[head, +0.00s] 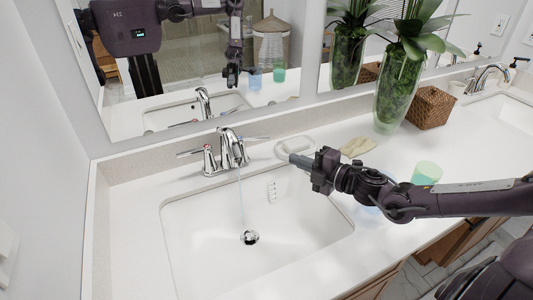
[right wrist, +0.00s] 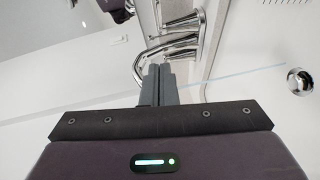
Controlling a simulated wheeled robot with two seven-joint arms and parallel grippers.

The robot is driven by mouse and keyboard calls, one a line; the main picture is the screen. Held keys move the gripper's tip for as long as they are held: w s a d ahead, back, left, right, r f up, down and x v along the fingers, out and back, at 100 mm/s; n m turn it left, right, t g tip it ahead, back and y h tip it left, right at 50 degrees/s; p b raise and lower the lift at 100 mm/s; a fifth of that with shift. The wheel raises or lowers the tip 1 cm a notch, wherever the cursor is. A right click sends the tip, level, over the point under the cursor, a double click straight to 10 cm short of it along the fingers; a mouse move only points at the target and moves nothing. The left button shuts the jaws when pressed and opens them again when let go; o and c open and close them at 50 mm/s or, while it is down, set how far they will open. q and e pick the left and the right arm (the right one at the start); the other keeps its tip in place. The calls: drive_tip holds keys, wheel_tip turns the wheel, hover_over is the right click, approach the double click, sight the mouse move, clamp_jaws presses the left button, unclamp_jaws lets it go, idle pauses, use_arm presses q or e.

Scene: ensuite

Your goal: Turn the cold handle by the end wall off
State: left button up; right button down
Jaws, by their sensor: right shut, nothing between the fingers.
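The chrome faucet (head: 231,148) by the end wall stands behind the left sink (head: 205,233), and a thin stream of water runs from its spout. Its left handle (head: 190,153) has a red mark at the base. Its right handle (head: 256,137) points right, toward the mirror side, and appears to have a bluish mark. My right gripper (head: 293,160) is shut and empty, right of the faucet above the sink's back edge, apart from the right handle. In the right wrist view, the shut fingers (right wrist: 160,83) overlap chrome faucet parts (right wrist: 176,45); contact cannot be told. My left gripper is not in view.
A white oval dish (head: 296,147) and beige cloth-like items (head: 357,147) lie behind my right gripper. A tall glass vase with a plant (head: 391,92), a wicker basket (head: 430,107) and a green cup (head: 426,173) stand to the right. The mirror (head: 185,60) rises behind the faucet.

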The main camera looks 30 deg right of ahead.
drive_tip(key=x, duration=0.4)
drive_tip(key=d+x, duration=0.1)
drive_tip(key=x, duration=0.3)
drive_tip(key=w+d+x, duration=0.1)
drive_tip(key=x, duration=0.4)
drive_tip(key=shift+s+d+f, duration=0.1)
drive_tip(key=shift+d+f, duration=0.1)
drive_tip(key=shift+f, duration=0.05)
drive_tip(key=shift+d+f, duration=0.1)
